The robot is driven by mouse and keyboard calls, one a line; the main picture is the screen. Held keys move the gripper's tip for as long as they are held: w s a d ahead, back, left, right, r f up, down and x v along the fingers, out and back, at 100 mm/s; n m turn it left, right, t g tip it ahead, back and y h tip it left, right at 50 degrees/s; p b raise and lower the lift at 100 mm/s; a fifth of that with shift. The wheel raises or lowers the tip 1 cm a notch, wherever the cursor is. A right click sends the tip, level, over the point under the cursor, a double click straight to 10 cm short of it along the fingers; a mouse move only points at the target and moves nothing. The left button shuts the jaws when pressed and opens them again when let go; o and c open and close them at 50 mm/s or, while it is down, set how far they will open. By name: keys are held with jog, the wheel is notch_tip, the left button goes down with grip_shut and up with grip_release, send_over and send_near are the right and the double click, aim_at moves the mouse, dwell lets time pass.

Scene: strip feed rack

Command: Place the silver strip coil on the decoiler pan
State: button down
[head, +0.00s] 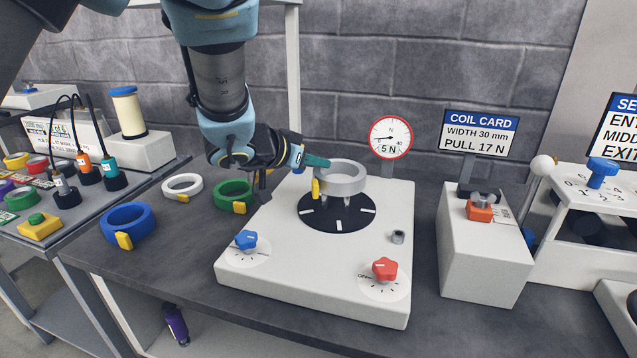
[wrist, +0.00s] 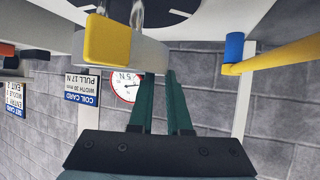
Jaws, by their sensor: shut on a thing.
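The silver strip coil (head: 346,181) is a grey-white ring with a yellow tab on its left side. My gripper (head: 326,163) is shut on the rear left of its wall. The coil is level over the black decoiler pan (head: 338,222) with white marks, and a gap with upright metal pins shows beneath it. In the wrist view, the coil (wrist: 150,54) is at the green fingertips (wrist: 158,76), its yellow tab (wrist: 107,40) close to the camera. The pan (wrist: 178,3) shows at the top edge. The coil's far side is hidden there.
Green (head: 234,193), white (head: 183,185) and blue (head: 128,224) coils lie left of the white decoiler base (head: 300,272). Blue (head: 246,240) and red (head: 385,269) knobs stand at its front. A round gauge (head: 390,137) stands behind; a coil card stand (head: 487,250) is right.

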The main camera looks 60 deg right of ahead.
send_over(317, 201)
jog(key=shift+w+f, duration=0.1)
jog(key=shift+f, duration=1.95)
jog(key=shift+f, duration=0.35)
jog(key=shift+f+b, duration=0.25)
jog(key=shift+b, duration=0.05)
jog(key=c, duration=0.9)
grip_release()
jog(key=shift+o, duration=0.2)
